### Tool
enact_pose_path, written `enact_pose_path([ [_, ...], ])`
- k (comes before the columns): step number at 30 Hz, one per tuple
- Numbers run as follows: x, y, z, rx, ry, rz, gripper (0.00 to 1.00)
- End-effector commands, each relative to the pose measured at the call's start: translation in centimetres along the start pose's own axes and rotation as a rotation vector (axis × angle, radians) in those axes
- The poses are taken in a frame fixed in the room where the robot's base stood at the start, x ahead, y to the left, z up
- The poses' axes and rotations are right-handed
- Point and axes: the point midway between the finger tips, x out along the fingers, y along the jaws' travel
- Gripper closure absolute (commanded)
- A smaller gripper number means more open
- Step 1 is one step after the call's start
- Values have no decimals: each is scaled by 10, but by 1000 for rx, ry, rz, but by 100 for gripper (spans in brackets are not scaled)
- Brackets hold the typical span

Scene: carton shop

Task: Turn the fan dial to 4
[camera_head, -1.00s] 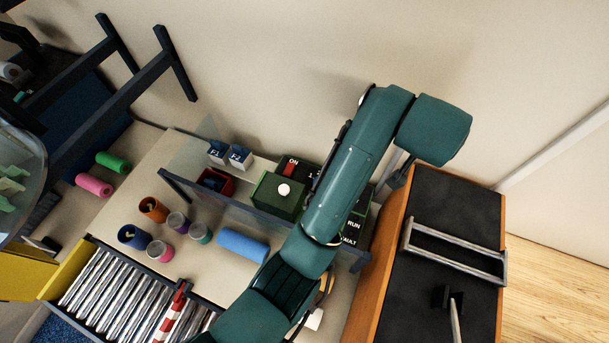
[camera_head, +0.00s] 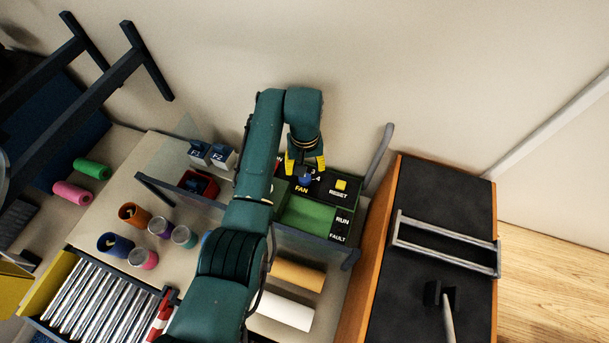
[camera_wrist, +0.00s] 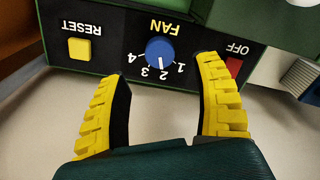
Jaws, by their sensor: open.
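The panel appears upside down in the wrist view. The dial's white pointer line points at the 2 on the scale from 1 to 4. My gripper (camera_wrist: 163,70) is open, with one yellow finger on each side of the dial's line and no contact visible. In the head view my gripper (camera_head: 305,167) is above the dial (camera_head: 305,180), which is partly hidden.
A yellow RESET button (camera_wrist: 79,49) and a red OFF switch (camera_wrist: 234,66) flank the dial. A grey upright bar (camera_head: 379,160) and a black-topped orange cabinet (camera_head: 430,190) stand right of the panel.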

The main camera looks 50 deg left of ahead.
Motion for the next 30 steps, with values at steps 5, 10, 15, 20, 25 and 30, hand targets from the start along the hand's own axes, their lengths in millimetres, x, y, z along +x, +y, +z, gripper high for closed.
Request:
enact_pose_path([
  [5, 39, 0, 1, 1, -3, -1, 33],
  [10, 59, 0, 0, 1, 1, 0, 33],
  [15, 62, 0, 0, 1, 2, 1, 33],
  [20, 62, 0, 0, 1, 2, 0, 39],
  [25, 62, 0, 0, 1, 2, 0, 71],
  [30, 62, 0, 0, 1, 2, 0, 100],
])
